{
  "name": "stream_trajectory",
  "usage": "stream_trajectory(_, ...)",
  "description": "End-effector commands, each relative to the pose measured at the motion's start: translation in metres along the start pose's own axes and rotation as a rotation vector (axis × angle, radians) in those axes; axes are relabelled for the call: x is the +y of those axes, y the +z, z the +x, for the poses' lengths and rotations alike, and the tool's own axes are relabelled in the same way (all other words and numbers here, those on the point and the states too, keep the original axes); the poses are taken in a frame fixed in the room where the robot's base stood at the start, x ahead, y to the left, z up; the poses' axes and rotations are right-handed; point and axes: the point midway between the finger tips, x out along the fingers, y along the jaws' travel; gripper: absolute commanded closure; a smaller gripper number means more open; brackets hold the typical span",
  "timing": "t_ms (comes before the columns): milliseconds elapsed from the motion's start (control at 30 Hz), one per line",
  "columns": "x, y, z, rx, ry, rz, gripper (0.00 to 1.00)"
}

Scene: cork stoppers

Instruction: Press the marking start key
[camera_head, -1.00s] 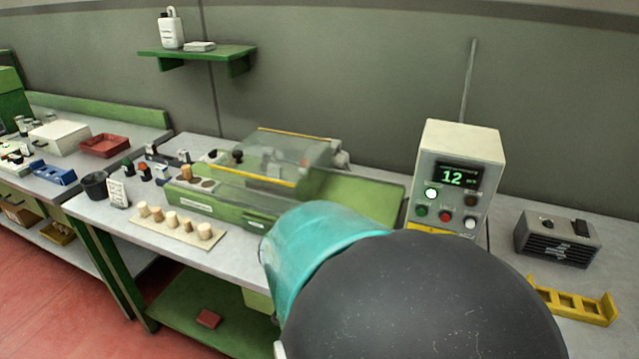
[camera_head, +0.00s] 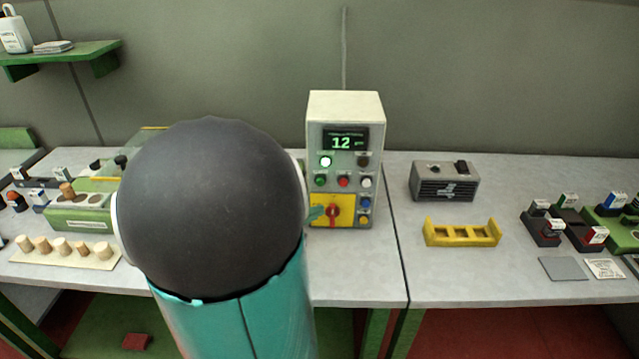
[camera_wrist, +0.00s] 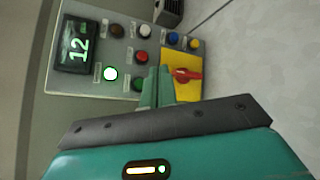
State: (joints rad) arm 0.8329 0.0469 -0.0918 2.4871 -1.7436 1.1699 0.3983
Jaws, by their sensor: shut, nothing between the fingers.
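The grey control box (camera_head: 345,150) stands on the bench, its display reading 12. Below the display are a lit white-green lamp (camera_head: 326,161) and a dark brown one. A row of green key (camera_head: 320,180), red key (camera_head: 343,181) and white key (camera_head: 366,182) follows; their labels are too small to read. A red rotary knob (camera_head: 333,212) sits on a yellow plate, with blue and yellow keys beside it. My gripper (camera_wrist: 158,72) is shut and empty before the panel, between the green key (camera_wrist: 137,85) and the knob (camera_wrist: 185,75). I cannot tell whether it touches.
A grey vented box (camera_head: 444,182) and a yellow slotted rack (camera_head: 462,233) are right of the control box. Several stamp-like blocks stand farther right. Corks on a board (camera_head: 70,258) are at left. My arm hides part of the green machine.

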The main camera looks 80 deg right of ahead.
Motion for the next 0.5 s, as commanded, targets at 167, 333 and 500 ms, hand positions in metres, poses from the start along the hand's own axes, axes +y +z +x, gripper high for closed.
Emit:
stream_trajectory(167, 0.012, -0.013, 0.018, -0.001, -0.001, 0.0, 1.0)
stream_trajectory(333, 0.024, -0.024, 0.033, 0.001, -0.001, 0.0, 1.0)
stream_trajectory(500, 0.033, -0.033, 0.044, 0.001, 0.0, 0.0, 1.0)
